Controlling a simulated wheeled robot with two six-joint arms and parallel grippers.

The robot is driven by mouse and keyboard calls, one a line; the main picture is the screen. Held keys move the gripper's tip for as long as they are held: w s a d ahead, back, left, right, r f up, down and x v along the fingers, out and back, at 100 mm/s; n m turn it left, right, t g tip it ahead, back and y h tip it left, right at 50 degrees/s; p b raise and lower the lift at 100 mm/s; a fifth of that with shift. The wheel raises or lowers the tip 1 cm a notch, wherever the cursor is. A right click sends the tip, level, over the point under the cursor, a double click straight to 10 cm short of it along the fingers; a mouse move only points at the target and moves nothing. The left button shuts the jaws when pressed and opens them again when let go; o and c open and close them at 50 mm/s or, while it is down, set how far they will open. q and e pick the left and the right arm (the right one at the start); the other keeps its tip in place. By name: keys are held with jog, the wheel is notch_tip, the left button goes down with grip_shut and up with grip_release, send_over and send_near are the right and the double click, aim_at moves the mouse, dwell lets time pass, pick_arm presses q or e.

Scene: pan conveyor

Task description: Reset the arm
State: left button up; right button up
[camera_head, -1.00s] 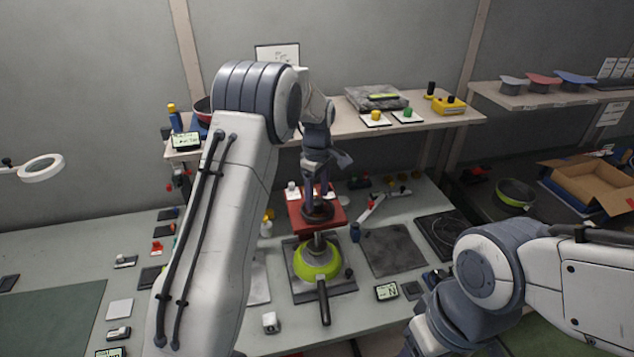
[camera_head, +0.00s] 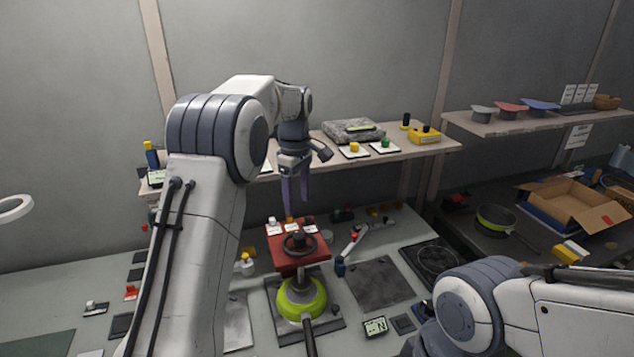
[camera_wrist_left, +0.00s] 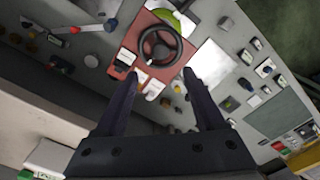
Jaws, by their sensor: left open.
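My left gripper (camera_head: 294,198) hangs with its fingers pointing down above the back of the red press-like fixture (camera_head: 284,260). In the left wrist view the two dark fingers (camera_wrist_left: 160,88) stand apart with nothing between them. The black handwheel (camera_head: 299,243) of the fixture is below and clear of the fingers; it also shows in the left wrist view (camera_wrist_left: 160,45).
A shelf (camera_head: 420,150) behind the left gripper carries a grey slab (camera_head: 353,130), a yellow box (camera_head: 425,136) and buttons. An open cardboard box (camera_head: 570,204) and another pan (camera_head: 497,219) are at the right. Dark flat plates lie on the bench right of the fixture.

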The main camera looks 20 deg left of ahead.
pick_arm(q)
jog(key=s+d+m+b, duration=0.2)
jog(key=s+d+m, duration=0.8)
jog(key=s+d, duration=0.55)
jog(key=s+d+f+m+b, duration=0.1)
jog(key=s+f+m, duration=0.3)
jog(key=s, duration=0.6)
jog(key=s+d+f+m+h+b, duration=0.1)
jog(key=s+f+m, duration=0.3)
jog(key=s+m, duration=0.4)
jog(key=s, duration=0.3)
jog(key=shift+d, duration=0.2)
